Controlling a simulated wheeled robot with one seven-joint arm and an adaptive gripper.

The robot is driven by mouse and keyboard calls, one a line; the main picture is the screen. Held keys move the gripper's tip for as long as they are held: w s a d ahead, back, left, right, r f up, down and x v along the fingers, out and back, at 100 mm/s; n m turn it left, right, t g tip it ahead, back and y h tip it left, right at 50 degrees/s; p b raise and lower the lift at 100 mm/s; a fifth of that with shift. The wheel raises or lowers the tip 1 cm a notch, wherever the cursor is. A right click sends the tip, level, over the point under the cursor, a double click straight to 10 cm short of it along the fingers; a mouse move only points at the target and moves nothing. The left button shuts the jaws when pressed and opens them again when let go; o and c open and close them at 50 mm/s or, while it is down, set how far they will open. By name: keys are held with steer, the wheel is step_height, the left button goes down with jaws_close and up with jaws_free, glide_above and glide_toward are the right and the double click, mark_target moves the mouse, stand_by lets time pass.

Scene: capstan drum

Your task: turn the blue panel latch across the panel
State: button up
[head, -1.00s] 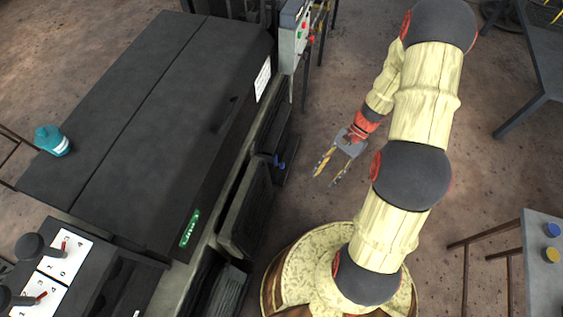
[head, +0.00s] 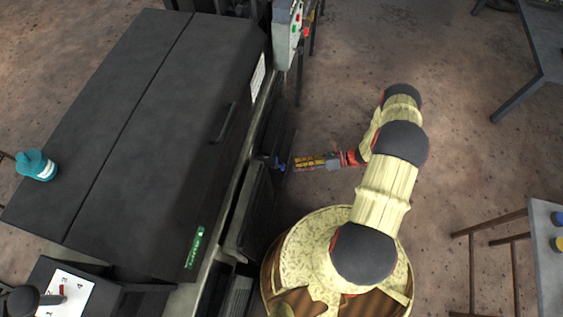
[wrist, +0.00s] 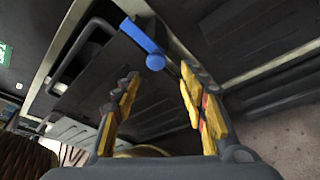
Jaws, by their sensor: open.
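The blue panel latch (wrist: 143,38) shows in the wrist view, a bar with a round knob at its lower end, on a dark panel (wrist: 150,85). In the head view the latch (head: 281,165) is a small blue spot on the machine's side, just left of my gripper (head: 292,163). In the wrist view my gripper (wrist: 160,90) is open, with its yellow fingers apart and nothing between them. The latch lies just beyond the fingertips, apart from them as far as I can tell.
The large dark machine (head: 150,110) fills the left, with a black handle (wrist: 82,55) near the latch. A teal bottle (head: 36,165) stands on its far left. A control box (head: 288,25) juts out at the top. Open floor lies right of my arm; a table (head: 548,255) stands at far right.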

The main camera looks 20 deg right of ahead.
mark_target(283, 167)
steer(key=shift+m, duration=0.7)
steer(key=shift+r+b+x, duration=0.2)
steer(key=shift+b+x, duration=0.4)
steer(key=shift+x, duration=1.4)
steer(key=shift+r+b+x, duration=0.2)
steer(key=shift+b+x, duration=0.4)
steer(key=shift+x, duration=1.35)
steer(key=shift+a, duration=0.15)
jaws_close()
